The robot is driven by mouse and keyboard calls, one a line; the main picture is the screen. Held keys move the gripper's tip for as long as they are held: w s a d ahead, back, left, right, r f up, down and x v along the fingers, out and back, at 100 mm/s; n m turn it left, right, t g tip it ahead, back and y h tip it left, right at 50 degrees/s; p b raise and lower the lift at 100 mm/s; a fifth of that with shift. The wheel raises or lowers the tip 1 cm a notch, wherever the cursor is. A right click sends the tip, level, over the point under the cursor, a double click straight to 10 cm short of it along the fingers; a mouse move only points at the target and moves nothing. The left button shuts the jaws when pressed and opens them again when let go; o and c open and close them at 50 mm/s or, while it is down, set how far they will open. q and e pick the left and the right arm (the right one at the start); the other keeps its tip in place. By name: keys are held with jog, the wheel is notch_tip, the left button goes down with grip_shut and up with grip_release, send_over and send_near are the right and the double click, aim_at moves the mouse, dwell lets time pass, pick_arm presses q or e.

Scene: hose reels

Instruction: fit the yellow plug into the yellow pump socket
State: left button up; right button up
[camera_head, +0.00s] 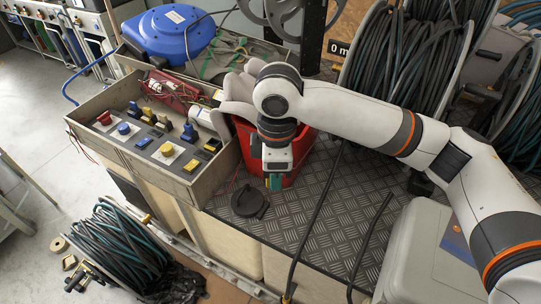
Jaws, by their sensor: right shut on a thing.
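My right gripper (275,176) points down in front of the red bin, and its fingers are small and partly hidden. It is shut on a small green-teal piece (275,183); I cannot tell whether this belongs to the yellow plug. An open box (140,160) at the left holds a panel with colored fittings. Among them are a yellow round fitting (167,149) on a pale plate and a yellow block (212,145). I cannot tell which is the yellow pump socket. My left gripper is not in view.
A red bin (299,160) stands behind my right gripper. A black round cap (247,201) and dark hoses (318,215) lie on the metal tread plate (285,225). A blue reel (168,32) is behind the box. A grey case (415,250) is at the right.

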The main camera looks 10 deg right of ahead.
jog(key=s+d+f+m, duration=0.2)
jog(key=s+d+m, duration=0.1)
jog(key=d+m, duration=0.4)
jog(key=s+d+f+m, duration=0.3)
jog(key=d+m, duration=0.4)
jog(key=m, duration=0.3)
jog(key=shift+s, duration=0.55)
jog(key=shift+f, duration=0.1)
